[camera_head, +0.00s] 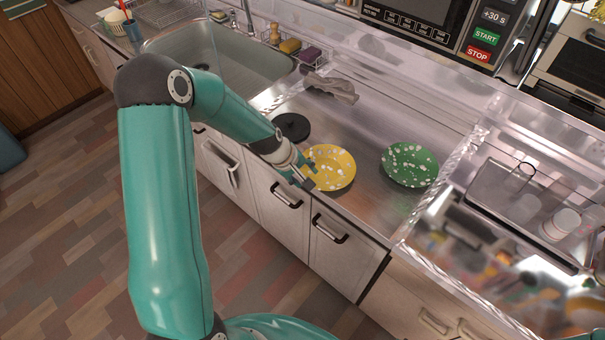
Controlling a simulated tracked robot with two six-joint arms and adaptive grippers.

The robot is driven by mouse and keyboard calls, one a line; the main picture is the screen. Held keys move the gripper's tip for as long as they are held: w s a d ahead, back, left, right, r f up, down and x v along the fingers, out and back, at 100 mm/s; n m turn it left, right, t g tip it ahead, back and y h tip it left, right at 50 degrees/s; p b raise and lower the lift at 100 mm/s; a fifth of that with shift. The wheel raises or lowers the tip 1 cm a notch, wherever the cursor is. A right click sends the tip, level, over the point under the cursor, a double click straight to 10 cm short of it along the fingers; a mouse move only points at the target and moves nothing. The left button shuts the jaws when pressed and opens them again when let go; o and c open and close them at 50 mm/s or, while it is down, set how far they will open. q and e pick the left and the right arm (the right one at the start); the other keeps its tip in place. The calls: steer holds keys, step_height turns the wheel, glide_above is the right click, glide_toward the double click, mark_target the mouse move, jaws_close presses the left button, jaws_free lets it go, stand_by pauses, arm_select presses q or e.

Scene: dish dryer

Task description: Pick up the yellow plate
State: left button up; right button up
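The yellow plate (333,168) with white speckles lies on the metal counter near its front edge. My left gripper (308,178) is at the plate's left front rim, with its fingers close to or around the rim. The view is too small to tell whether the fingers touch the plate or how far apart they are. My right gripper does not show.
A green speckled plate (410,164) lies to the right on the counter. The sink (215,60) is at the left, a clear-walled bin (480,250) at the right.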

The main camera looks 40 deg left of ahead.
arm_select(q)
steer(key=shift+x, duration=0.95)
steer(key=shift+r, duration=0.1)
jaws_close()
